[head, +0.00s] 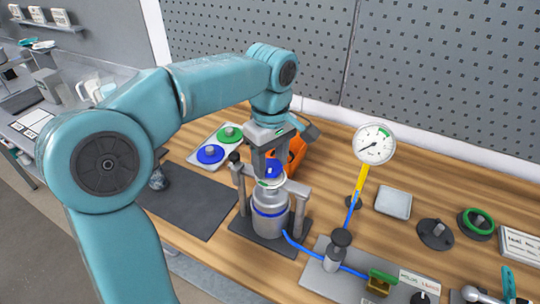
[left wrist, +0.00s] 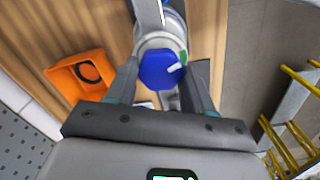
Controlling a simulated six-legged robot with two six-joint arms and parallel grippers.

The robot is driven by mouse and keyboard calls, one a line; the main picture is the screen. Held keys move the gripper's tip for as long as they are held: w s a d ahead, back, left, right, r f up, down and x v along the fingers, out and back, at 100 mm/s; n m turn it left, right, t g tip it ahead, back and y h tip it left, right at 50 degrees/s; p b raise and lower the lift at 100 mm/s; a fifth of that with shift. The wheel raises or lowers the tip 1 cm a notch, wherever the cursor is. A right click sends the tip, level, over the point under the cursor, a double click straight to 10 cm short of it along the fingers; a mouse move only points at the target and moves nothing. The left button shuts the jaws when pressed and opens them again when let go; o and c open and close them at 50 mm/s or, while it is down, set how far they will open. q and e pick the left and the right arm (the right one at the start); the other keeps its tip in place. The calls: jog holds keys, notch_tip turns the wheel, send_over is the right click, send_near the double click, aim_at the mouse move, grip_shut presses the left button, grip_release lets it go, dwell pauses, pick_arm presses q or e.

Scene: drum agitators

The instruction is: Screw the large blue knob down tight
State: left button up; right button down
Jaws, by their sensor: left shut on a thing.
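The large blue knob (head: 271,171) sits on top of a silver canister with a blue band (head: 270,212), which stands upright in a grey frame. My left gripper (head: 269,163) comes down on the knob from above and is shut on it. In the left wrist view the knob (left wrist: 158,69) shows as a blue disc with a white mark, between the two fingers of my left gripper (left wrist: 161,76). The fingers hide part of the knob in the head view. I cannot see how tightly it is seated.
An orange bin (head: 297,152) stands close behind the canister. A tray with green and blue discs (head: 219,147) lies to the left, beyond a dark mat (head: 188,206). A dial gauge (head: 374,144) stands to the right, with a blue hose (head: 301,246) running near the frame.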

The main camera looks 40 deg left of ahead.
aim_at(270, 165)
pick_arm(q)
jog(key=m, duration=0.2)
jog(key=m+p, duration=0.1)
jog(key=m, duration=0.1)
jog(key=shift+r+m, duration=0.2)
jog(key=shift+m, duration=0.2)
dwell(0.4)
jog(key=o, duration=1)
jog(key=shift+o, duration=0.2)
jog(key=shift+d, duration=0.1)
jog(key=shift+r, duration=0.35)
notch_tip(270, 165, up, 16)
jog(key=p, duration=0.2)
jog(key=shift+f+p, duration=0.15)
jog(key=shift+p, duration=0.15)
